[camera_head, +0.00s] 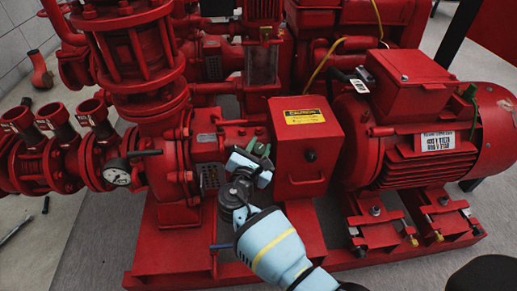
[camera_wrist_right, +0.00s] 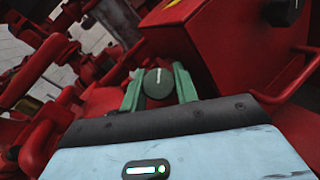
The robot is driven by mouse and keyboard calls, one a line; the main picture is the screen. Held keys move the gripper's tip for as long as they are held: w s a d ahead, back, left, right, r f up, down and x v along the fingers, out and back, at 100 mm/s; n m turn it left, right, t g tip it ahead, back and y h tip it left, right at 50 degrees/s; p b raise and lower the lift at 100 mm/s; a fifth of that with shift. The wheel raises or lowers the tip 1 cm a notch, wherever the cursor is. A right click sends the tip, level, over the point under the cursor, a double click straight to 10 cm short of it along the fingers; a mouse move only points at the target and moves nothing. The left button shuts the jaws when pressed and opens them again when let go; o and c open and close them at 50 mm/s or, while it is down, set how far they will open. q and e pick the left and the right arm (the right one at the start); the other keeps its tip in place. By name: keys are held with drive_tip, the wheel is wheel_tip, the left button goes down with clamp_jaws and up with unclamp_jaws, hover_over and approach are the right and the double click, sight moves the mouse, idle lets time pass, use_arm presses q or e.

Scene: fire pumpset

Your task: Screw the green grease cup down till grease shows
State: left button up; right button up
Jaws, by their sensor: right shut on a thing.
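The green grease cup (camera_wrist_right: 158,84) shows in the right wrist view as a dark green round knob with a pale mark on its face. My right gripper (camera_wrist_right: 159,88) has its two green fingers on either side of the cup and is shut on it. In the head view my right gripper (camera_head: 261,152) is at the pump's bearing housing, just left of the red box with the yellow caution label. There the gripper largely hides the cup, and I cannot make out grease. My left gripper is not in view.
The red box (camera_head: 301,150) with a handle stands close to the right of my gripper. The red motor (camera_head: 440,130) is further right. A pressure gauge (camera_head: 117,173) and red pipework stand at the left. Grey floor (camera_head: 60,245) is open at lower left.

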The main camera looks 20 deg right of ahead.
drive_tip(key=shift+f, duration=0.1)
idle(0.4)
drive_tip(key=o, duration=0.7)
